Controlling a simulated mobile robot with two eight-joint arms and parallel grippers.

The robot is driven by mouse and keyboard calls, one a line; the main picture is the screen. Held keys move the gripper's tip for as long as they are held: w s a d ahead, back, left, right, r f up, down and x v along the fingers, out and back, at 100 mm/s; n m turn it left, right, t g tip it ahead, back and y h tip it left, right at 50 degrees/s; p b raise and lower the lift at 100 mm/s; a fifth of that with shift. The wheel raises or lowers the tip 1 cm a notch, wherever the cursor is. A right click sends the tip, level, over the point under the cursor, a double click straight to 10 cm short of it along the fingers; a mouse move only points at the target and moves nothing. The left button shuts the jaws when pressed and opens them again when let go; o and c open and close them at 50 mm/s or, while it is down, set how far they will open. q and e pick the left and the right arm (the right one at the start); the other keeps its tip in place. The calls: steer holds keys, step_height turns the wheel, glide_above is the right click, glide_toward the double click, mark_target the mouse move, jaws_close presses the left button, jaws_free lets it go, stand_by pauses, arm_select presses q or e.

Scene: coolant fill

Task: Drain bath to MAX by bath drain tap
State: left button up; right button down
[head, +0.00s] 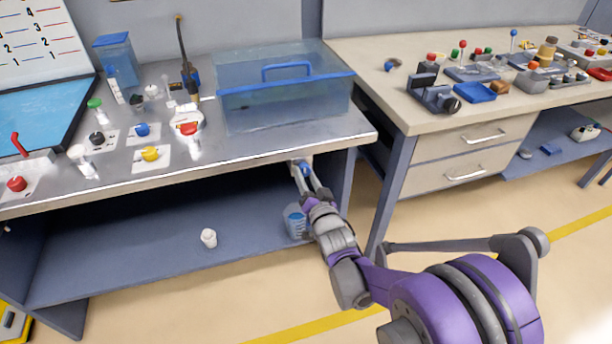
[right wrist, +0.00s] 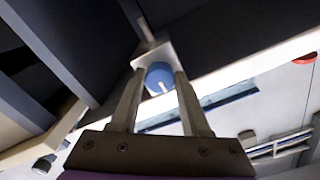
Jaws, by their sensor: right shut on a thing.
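The bath (head: 262,117) is a clear bluish tank with a blue front rim and handle, on the bench's right end. The liquid level and any MAX mark cannot be made out. The bath drain tap (head: 306,168) has a blue knob below the bench's front edge, under the bath. The blue knob (right wrist: 159,74) also shows between the fingers in the right wrist view. My right gripper (head: 302,172) is shut on it and partly hides it. A clear jug with bluish contents (head: 293,222) stands on the lower shelf below the tap, partly hidden by my right arm. My left gripper is out of view.
A white cup (head: 208,238) stands on the lower shelf (head: 130,255). Several coloured knobs and small parts crowd the bench top (head: 225,158) to the left. A second bench with drawers (head: 480,133) stands close on the right, across a narrow gap.

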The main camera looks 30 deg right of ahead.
steer(key=shift+c, duration=1.9)
jaws_free()
steer(key=shift+s, duration=0.1)
steer(key=p+v, duration=0.1)
steer(key=v, duration=0.9)
steer(key=shift+s, duration=0.35)
steer(key=shift+a+f, duration=0.1)
